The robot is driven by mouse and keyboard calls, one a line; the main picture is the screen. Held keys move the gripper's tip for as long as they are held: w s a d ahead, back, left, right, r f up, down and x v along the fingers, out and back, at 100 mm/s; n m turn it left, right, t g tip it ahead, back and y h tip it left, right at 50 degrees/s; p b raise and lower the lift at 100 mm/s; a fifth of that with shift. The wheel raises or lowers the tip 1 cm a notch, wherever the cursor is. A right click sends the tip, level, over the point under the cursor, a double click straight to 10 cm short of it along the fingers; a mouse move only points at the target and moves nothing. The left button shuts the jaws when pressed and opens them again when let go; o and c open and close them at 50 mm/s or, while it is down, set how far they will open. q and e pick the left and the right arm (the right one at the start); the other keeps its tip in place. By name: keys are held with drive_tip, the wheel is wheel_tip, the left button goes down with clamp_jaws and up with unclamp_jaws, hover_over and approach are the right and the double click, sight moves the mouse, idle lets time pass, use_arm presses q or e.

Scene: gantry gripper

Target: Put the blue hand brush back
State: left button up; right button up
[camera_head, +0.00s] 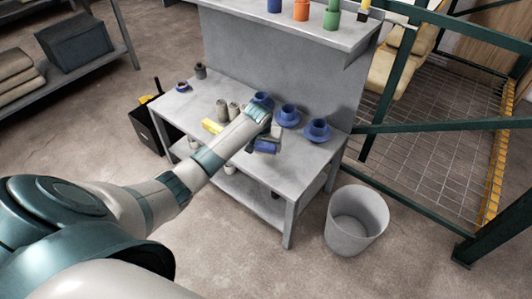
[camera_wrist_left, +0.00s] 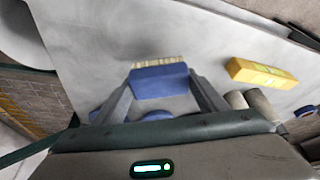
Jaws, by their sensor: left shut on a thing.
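The blue hand brush (camera_wrist_left: 158,82) shows in the left wrist view as a blue block with a row of pale bristles along its far edge. It sits between the two fingers of my left gripper (camera_wrist_left: 162,90), which is shut on it. The wrist and hand hide part of the bench there. I cannot tell whether the brush touches the bench top. My right gripper is not in view.
On the grey bench (camera_head: 205,90) stand blue cups on saucers (camera_head: 288,118), grey cylinders (camera_head: 222,108) and a yellow block (camera_head: 212,126). A raised shelf (camera_head: 290,22) behind holds coloured items. A grey bin (camera_head: 356,220) stands at the right, a black box (camera_head: 158,130) at the left.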

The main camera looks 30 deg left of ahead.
sight(266, 153)
use_arm(q)
wheel_tip(266, 153, down, 4)
drive_tip(key=shift+r+b, duration=0.2)
drive_tip(key=shift+b, duration=0.15)
drive_tip(key=shift+f, duration=0.2)
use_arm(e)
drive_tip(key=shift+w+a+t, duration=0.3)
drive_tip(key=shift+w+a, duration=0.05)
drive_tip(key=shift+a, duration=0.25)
use_arm(q)
drive_tip(key=o, duration=1.2)
drive_tip(key=shift+f, duration=0.1)
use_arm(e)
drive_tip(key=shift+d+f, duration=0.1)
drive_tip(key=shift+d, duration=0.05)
